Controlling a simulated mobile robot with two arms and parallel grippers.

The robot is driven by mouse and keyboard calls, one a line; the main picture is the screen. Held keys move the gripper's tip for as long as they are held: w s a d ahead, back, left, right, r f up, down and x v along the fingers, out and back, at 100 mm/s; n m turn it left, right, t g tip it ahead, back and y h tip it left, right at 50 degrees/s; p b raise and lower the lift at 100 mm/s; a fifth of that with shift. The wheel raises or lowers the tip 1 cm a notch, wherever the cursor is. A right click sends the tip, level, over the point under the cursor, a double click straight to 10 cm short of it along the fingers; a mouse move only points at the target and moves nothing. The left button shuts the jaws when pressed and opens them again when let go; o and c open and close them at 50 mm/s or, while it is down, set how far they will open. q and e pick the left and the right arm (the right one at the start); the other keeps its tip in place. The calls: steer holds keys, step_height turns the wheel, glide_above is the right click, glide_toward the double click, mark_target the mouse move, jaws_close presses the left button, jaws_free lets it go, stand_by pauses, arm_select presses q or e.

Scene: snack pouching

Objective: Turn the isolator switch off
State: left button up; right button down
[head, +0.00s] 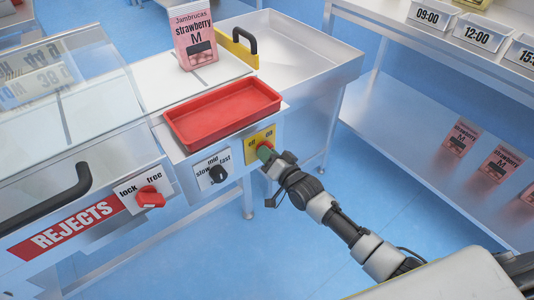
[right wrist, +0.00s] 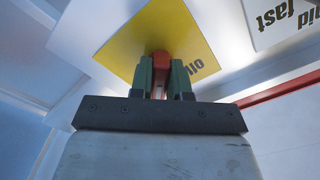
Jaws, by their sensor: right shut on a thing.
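The isolator switch is a red handle (right wrist: 160,62) on a yellow plate (head: 261,136) marked "off" and "on", on the machine's front panel. My right gripper (head: 265,152) is at the plate and hides most of the handle in the head view. In the right wrist view, the two green fingers of the gripper (right wrist: 160,78) are shut on the red handle, one on each side. The yellow plate fills the area behind the fingers, with part of its lettering hidden. The handle's exact angle is hard to tell. My left gripper is not in view.
A speed knob (head: 217,173) marked "slow mid fast" and a red lock/free knob (head: 150,197) sit to the left. A red tray (head: 222,140) rests above the panel. A pink strawberry pouch (head: 195,42) stands behind it. A shelf table (head: 450,205) with pouches is at right.

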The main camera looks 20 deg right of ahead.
steer(key=n+p, duration=0.2)
steer(key=n, duration=0.4)
steer(key=shift+d+n, duration=0.15)
steer(key=shift+n, duration=0.15)
steer(key=n, duration=0.2)
steer(key=shift+n+p, duration=0.4)
steer(key=n, duration=0.2)
steer(key=shift+w+d+n, duration=0.1)
steer(key=shift+n, duration=0.2)
steer(key=n, duration=0.2)
steer(key=shift+n, duration=0.3)
steer(key=shift+d+n, duration=0.1)
steer(key=shift+n, duration=1.3)
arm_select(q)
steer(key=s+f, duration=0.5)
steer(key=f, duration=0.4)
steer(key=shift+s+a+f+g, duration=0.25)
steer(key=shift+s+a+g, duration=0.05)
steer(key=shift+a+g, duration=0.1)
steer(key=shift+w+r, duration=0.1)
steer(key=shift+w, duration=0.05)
arm_select(e)
steer(key=shift+n, duration=0.3)
